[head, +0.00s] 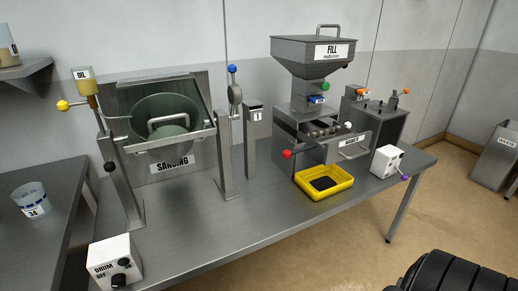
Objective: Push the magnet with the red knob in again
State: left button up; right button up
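The rod runs from the knob back toward the machine's open middle section. A grey drawer-like part with a white label (351,140) projects at the front right of the machine, with a white knob (348,125) above it. How far the red-knob magnet stands out is too small to tell. Neither of my grippers is in view.
A yellow tray (324,190) with dark contents stands before the machine. A white box with a purple knob (387,162) is to its right. The tilted sanding drum (166,122) and a white control box (115,262) are at the left. The table's middle is clear.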

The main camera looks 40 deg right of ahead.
aim_at(287, 154)
jog(key=z, duration=1.15)
jog(key=k, duration=0.45)
jog(key=z, duration=0.2)
jog(key=i, duration=0.5)
